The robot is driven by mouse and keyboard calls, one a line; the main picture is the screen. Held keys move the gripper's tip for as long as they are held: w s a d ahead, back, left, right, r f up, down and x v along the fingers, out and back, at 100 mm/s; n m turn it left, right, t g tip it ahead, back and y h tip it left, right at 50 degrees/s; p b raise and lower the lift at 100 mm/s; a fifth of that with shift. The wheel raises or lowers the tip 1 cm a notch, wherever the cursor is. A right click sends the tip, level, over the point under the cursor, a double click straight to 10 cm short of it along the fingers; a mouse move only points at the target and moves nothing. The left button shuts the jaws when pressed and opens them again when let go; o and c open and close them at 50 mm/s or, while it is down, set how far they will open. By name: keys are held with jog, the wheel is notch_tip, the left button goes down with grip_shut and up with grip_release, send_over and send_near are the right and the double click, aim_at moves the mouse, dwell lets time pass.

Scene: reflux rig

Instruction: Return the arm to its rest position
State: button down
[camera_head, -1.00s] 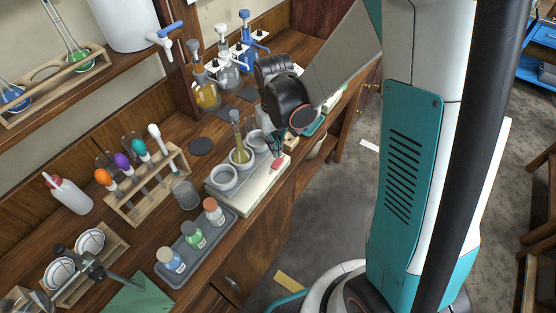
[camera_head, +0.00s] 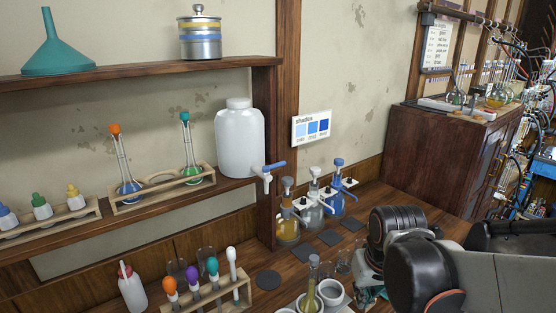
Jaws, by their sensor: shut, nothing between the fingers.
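My gripper (camera_head: 367,293) shows only in part at the lower right of the head view, with teal parts beneath the black wrist joint (camera_head: 398,225) of my arm. Its fingertips are hard to make out at the lower edge. It holds nothing that I can see. It is over the bench, just right of the white cups (camera_head: 331,292) and the flask with yellow liquid (camera_head: 310,283). My arm reaches in from the right edge and hides the bench behind it.
Three pump bottles, amber (camera_head: 288,228), clear (camera_head: 313,212) and blue (camera_head: 336,203), stand behind the arm. A white jug with a tap (camera_head: 240,140) is on the shelf. A test tube rack (camera_head: 222,299) stands at the front. A wooden cabinet (camera_head: 440,150) is at the back right.

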jog(key=s+d+r+t+b, duration=0.1)
jog(key=s+r+t+b, duration=0.2)
jog(key=s, duration=0.6)
jog(key=shift+s+r+m+t, duration=0.25)
jog(key=shift+r+m+t, duration=0.15)
jog(key=shift+r+t, duration=0.2)
dwell(0.4)
